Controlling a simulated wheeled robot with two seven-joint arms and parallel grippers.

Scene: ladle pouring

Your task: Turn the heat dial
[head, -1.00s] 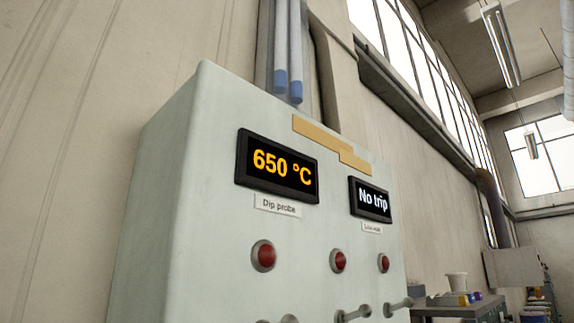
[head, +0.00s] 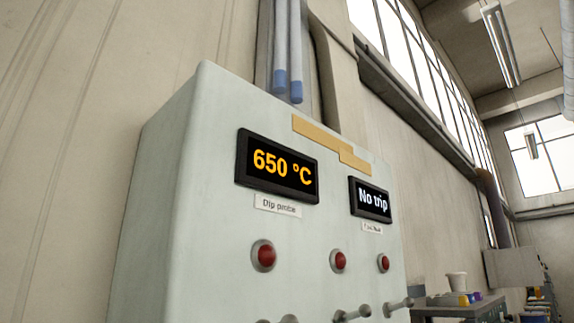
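A pale green control cabinet (head: 190,215) fills the lower middle of the head view. Its left display (head: 277,167) reads "650 °C" in orange, above a label (head: 278,206) that reads "Dip probe". Its right display (head: 370,199) reads "No trip" in white. Three red round lamps or buttons sit below: left (head: 264,256), middle (head: 339,261) and right (head: 383,263). Grey lever-like handles show at the bottom edge, one in the middle (head: 352,313) and one at the right (head: 398,305). I cannot make out a heat dial. Neither gripper is in view.
Pipes with blue ends (head: 288,85) run up the wall behind the cabinet. A bench (head: 455,312) with a white cup (head: 457,281) and small items stands at the lower right. The floor is out of view.

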